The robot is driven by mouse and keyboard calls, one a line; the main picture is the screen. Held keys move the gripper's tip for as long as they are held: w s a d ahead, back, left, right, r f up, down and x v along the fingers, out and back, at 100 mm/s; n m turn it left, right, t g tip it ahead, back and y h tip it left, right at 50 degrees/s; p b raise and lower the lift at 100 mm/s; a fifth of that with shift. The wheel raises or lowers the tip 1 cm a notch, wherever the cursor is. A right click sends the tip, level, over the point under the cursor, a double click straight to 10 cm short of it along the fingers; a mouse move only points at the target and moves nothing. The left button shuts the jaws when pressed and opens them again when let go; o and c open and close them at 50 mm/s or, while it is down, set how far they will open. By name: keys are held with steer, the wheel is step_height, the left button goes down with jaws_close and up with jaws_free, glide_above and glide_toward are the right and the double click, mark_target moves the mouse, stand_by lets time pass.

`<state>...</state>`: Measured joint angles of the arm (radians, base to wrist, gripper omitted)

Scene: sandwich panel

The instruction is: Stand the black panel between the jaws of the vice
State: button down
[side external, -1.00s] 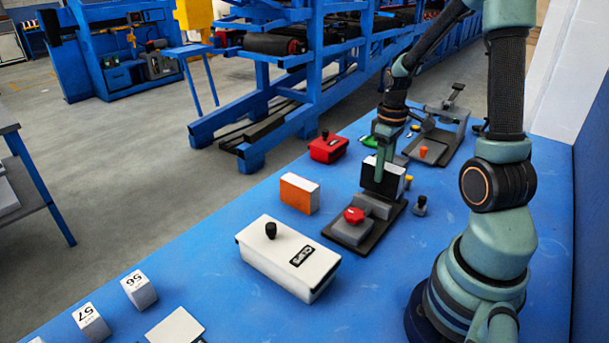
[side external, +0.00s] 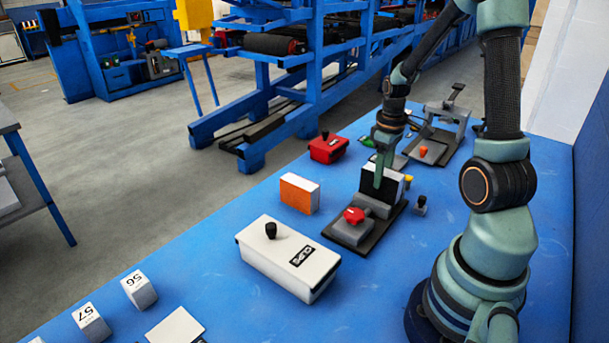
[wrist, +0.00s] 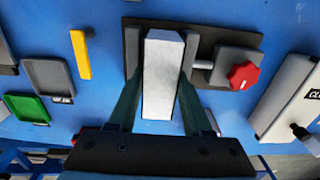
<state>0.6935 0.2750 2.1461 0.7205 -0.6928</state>
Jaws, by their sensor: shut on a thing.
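The black panel (side external: 390,188) is upright in my gripper (side external: 378,182), with its black face and pale edge showing in the side view. In the wrist view my gripper's fingers (wrist: 160,98) are shut on either side of the panel, whose pale top edge (wrist: 163,75) faces the camera. The vice (side external: 373,207) has grey jaws, a dark base and a red knob (side external: 354,215). In the wrist view the panel is lined up between the jaws of the vice (wrist: 225,55). Its lower edge is hidden, so I cannot tell whether it touches the vice floor.
A white box (side external: 288,262) with a black knob stands in front of the vice. An orange-faced block (side external: 299,194) is to its left and a red box (side external: 328,148) behind. A toggle-clamp fixture (side external: 440,140) stands at the back right.

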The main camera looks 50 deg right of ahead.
steer(key=shift+f, duration=1.15)
stand_by(0.9)
jaws_free()
stand_by(0.5)
steer(key=shift+r, duration=4.25)
steer(key=a+r+t, duration=0.2)
steer(key=a+r, duration=0.3)
steer(key=a, duration=0.6)
steer(key=w+a+r+t, duration=0.1)
steer(key=a+r+t, duration=0.2)
steer(key=a, duration=0.8)
step_height(320, 180, up, 3)
steer(key=shift+w+a+f+t, duration=0.1)
steer(key=shift+w+a+t, duration=0.15)
steer(key=shift+w+t, duration=0.05)
